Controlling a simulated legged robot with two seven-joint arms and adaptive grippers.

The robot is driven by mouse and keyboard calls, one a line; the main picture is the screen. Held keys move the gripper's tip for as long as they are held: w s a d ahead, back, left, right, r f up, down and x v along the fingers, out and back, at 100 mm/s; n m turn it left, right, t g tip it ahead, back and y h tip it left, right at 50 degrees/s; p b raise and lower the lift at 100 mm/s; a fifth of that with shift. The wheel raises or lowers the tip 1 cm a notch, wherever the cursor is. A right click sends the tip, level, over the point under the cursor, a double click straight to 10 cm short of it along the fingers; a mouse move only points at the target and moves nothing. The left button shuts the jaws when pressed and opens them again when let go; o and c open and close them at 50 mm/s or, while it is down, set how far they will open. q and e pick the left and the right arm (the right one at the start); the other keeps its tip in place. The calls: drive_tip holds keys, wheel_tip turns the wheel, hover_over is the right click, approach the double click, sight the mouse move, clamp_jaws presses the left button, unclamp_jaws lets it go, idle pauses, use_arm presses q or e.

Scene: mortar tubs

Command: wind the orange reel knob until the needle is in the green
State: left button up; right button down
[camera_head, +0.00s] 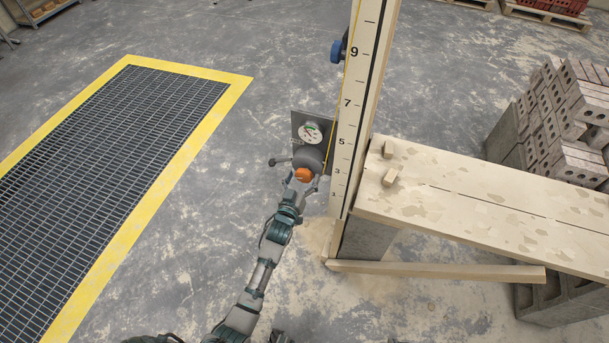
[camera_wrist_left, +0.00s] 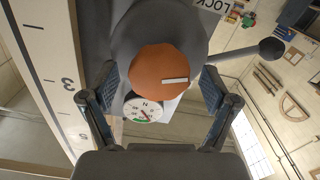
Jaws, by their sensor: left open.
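The orange reel knob (camera_head: 303,174) sits on a dark grey reel (camera_head: 308,158), fixed to a grey plate on the upright measuring post. In the left wrist view the orange knob (camera_wrist_left: 166,72) shows a white mark on its face. The round white dial (camera_head: 310,132) is above the reel; it also shows in the left wrist view (camera_wrist_left: 143,109), with a green band and a red needle. I cannot tell for sure whether the needle lies in the green. My left gripper (camera_wrist_left: 160,88) is open, its fingers on either side of the knob, apparently not pressing it. My right gripper is not in view.
A lever with a ball end (camera_head: 272,162) sticks out left of the reel. The numbered post (camera_head: 356,110) stands beside a plank bench (camera_head: 480,205) with small wood blocks. A yellow-edged floor grate (camera_head: 110,150) lies left; stacked bricks (camera_head: 565,115) stand right.

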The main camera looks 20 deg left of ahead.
use_arm(q)
drive_tip(key=shift+w, duration=0.55)
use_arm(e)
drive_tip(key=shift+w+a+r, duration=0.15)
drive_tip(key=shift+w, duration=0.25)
use_arm(q)
drive_tip(key=c, duration=1.2)
drive_tip(key=shift+r, duration=0.1)
